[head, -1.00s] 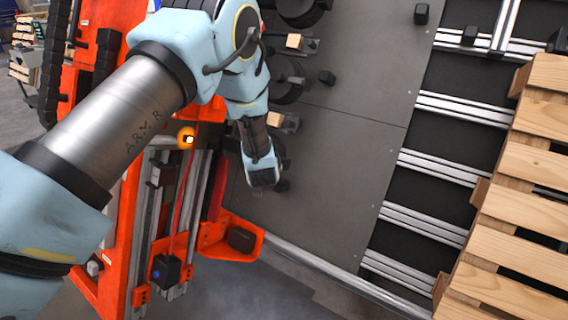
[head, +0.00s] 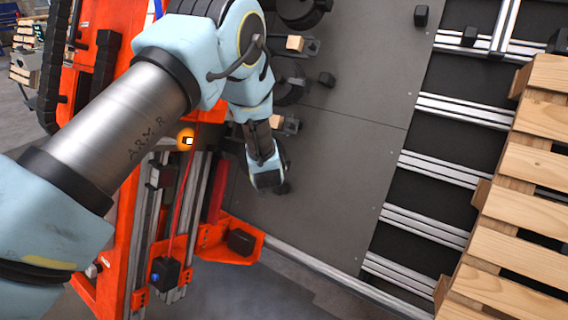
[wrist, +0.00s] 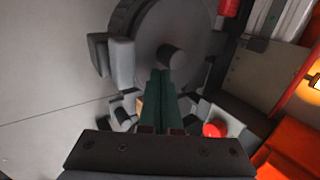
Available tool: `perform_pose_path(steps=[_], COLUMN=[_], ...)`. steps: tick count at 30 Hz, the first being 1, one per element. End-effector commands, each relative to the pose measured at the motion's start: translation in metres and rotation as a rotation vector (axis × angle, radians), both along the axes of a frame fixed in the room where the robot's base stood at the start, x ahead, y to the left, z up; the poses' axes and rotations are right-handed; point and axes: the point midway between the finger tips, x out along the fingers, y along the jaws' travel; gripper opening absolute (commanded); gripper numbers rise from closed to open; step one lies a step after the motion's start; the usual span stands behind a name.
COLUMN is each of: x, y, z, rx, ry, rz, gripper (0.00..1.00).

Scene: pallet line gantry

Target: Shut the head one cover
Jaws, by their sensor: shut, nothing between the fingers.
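In the wrist view a round dark grey disc (wrist: 150,22) with a short stub (wrist: 172,58) at its middle lies ahead of my gripper. It may belong to head one; no label shows, and I cannot tell whether it is the cover. A grey block (wrist: 122,62) stands at its left edge. My gripper (wrist: 160,74) is shut and empty, its dark green fingers together and overlapping the disc's lower part; contact cannot be judged. In the head view my arm hides the fingers, and the wrist end is low over the grey panel (head: 350,170). Similar round dark units (head: 288,80) show behind it.
An orange frame (head: 110,200) with metal rails stands at the left, with a lit amber lamp (head: 187,140). An orange bracket (head: 230,240) sits below my wrist. A wooden pallet (head: 520,210) is at the right. A red knob (wrist: 213,130) is right of my fingers.

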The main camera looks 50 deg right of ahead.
Motion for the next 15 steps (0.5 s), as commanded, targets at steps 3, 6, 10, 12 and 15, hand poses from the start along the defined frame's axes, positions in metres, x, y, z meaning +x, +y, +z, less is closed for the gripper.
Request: perform_pose_path(steps=[3,6,10,12,15], x=[-0.001,-0.002,-0.003,-0.004,-0.004], y=[0.005,0.01,0.015,0.018,0.022], z=[0.004,0.006,0.009,0.011,0.013], rx=[0.0,0.001,0.001,0.0,-0.001], ry=[0.001,0.001,0.001,0.0,0.001], rz=[0.001,0.001,0.0,-0.001,0.0], gripper=[0.0,0.0,0.0,0.0,0.0])
